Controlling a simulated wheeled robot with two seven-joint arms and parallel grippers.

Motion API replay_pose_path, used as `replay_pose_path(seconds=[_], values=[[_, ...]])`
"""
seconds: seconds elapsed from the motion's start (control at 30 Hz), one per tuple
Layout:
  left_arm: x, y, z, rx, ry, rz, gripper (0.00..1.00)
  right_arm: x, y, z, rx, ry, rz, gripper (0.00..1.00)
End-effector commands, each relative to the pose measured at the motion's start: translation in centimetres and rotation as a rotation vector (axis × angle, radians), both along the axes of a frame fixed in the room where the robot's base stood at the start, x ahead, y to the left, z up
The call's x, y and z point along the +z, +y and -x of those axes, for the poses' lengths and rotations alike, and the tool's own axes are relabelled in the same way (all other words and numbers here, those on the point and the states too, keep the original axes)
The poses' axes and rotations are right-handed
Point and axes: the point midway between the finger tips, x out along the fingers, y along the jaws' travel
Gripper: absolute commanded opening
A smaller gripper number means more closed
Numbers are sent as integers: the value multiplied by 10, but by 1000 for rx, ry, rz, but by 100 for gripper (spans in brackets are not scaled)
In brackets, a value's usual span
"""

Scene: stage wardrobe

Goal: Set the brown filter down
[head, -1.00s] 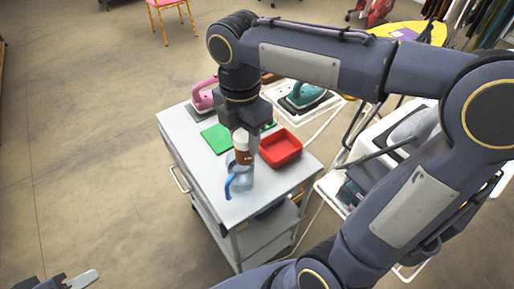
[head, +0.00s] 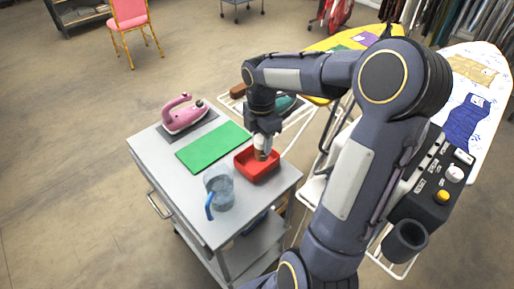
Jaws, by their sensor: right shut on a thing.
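The brown filter (head: 261,154) is a small brown and white cylinder, upright in my right gripper (head: 263,143). My right gripper is shut on it, and its fingers hide part of it. The filter's lower end is at the red tray (head: 257,174), within its rim as seen from above. I cannot tell whether it touches the tray floor. A clear jug (head: 220,190) with a blue handle stands on the trolley, left of and nearer than the tray. My left gripper is not in view.
The grey trolley (head: 190,188) also carries a green mat (head: 213,148) and a pink iron (head: 183,114) on a dark pad. A teal iron shows partly behind my right arm. An ironing board (head: 470,90) stands at the right. The trolley's front left top is clear.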

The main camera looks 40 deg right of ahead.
Motion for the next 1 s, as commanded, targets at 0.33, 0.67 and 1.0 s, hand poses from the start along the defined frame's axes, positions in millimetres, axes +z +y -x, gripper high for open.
replay_pose_path(seconds=[0.33, 0.67, 1.0], values=[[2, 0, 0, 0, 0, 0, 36, -41, -10, -31, 0, 1, 0, 16], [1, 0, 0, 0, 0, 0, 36, -76, -11, -36, 0, 2, 0, 16], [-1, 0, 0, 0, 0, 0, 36, -80, -11, -36, 0, 1, 0, 16]])
